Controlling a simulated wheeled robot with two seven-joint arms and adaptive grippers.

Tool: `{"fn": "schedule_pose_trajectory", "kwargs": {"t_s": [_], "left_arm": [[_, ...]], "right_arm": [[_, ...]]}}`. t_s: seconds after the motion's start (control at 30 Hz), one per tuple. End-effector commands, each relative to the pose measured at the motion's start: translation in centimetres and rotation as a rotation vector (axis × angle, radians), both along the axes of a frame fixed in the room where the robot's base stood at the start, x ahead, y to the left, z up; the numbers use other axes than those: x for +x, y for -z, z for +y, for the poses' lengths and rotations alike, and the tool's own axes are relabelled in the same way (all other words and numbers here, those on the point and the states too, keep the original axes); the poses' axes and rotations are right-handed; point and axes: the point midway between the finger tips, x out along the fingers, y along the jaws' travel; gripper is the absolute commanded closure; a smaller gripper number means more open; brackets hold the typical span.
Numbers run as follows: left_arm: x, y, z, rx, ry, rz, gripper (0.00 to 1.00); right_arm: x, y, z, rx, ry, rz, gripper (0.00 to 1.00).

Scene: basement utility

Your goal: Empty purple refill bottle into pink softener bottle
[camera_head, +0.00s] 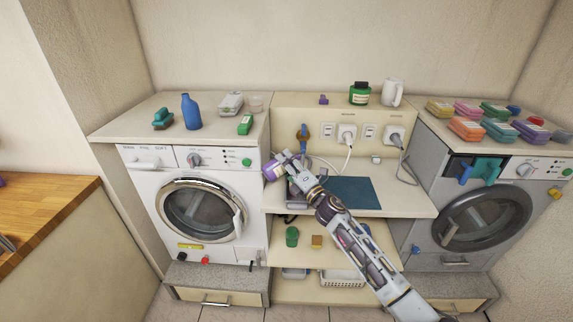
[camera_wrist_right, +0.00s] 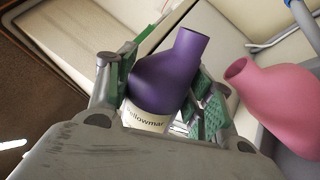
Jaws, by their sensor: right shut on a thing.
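The purple refill bottle (camera_wrist_right: 168,75) has an open neck and a cream label on its lower body. My right gripper (camera_wrist_right: 160,95) is shut on it, with green-padded fingers on either side. In the head view the purple bottle (camera_head: 270,171) shows in my right gripper (camera_head: 284,168) in front of the middle shelf unit, tilted. The pink softener bottle (camera_wrist_right: 278,95) is at the right of the wrist view, with its open mouth toward the purple bottle and a gap between them. I cannot make out the pink bottle in the head view. My left gripper is not in view.
A white washer (camera_head: 150,190) stands left, with a blue bottle (camera_head: 190,112) on top. A grey washer (camera_head: 425,190) stands right, with several coloured packs on top. A dark blue mat (camera_head: 352,192) lies on the middle shelf. Cords hang from wall sockets (camera_head: 347,132) behind.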

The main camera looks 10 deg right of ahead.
Motion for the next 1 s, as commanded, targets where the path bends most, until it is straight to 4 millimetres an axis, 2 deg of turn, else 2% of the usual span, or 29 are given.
{"fn": "schedule_pose_trajectory", "kwargs": {"t_s": [0.27, 0.7, 1.0], "left_arm": [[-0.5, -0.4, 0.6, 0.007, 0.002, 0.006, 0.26], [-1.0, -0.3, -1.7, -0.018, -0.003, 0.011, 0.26], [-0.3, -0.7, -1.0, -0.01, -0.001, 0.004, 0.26]], "right_arm": [[0.0, -0.4, 0.0, 0.135, 0.0, 0.048, 0.74], [0.0, -0.4, 0.0, 0.169, -0.001, 0.06, 0.74], [0.0, -0.6, 0.0, 0.247, 0.0, 0.087, 0.74]]}}
